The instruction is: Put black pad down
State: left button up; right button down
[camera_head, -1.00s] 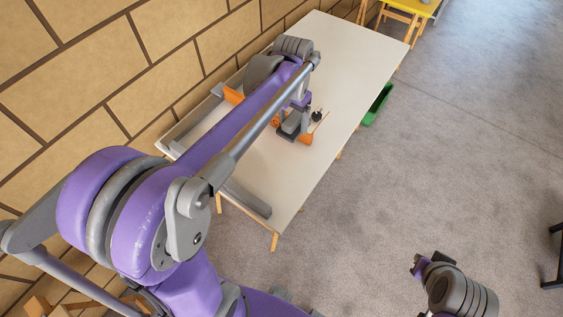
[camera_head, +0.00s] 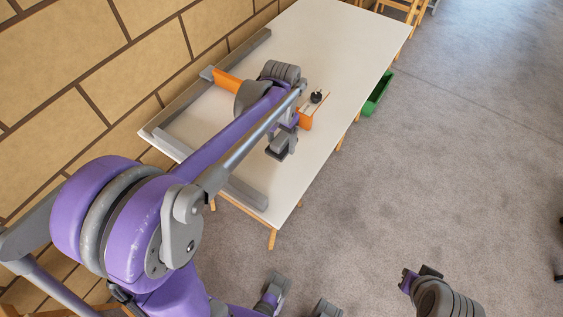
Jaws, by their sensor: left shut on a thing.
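My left gripper (camera_head: 282,143) hangs above the white table (camera_head: 335,40), near its right edge. It is shut on a dark, flat thing, apparently the black pad (camera_head: 276,154), which shows just below the fingers. The gripper and my arm hide part of it, and I cannot tell whether it touches the table. My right gripper (camera_head: 420,273) is low at the bottom right, over the floor and away from the table. Its finger gap is too small to judge.
Orange pieces stand at the left (camera_head: 228,82) and right (camera_head: 306,119) of my forearm. A small black round object (camera_head: 316,97) is beside the right one. Grey bars (camera_head: 245,190) lie along the table's near and wall sides. A green bin (camera_head: 377,93) is beyond the right edge.

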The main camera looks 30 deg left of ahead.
aim_at(281, 149)
pick_arm(q)
notch_tip(281, 149, down, 4)
jog(key=shift+w+f, duration=0.1)
jog(key=shift+f+b, duration=0.4)
jog(key=shift+f, duration=1.5)
jog(key=shift+f, duration=0.1)
jog(key=o, duration=1.2)
jog(key=shift+f, duration=0.15)
jog(key=shift+c, duration=0.2)
jog(key=o, duration=0.4)
jog(key=shift+r, duration=0.2)
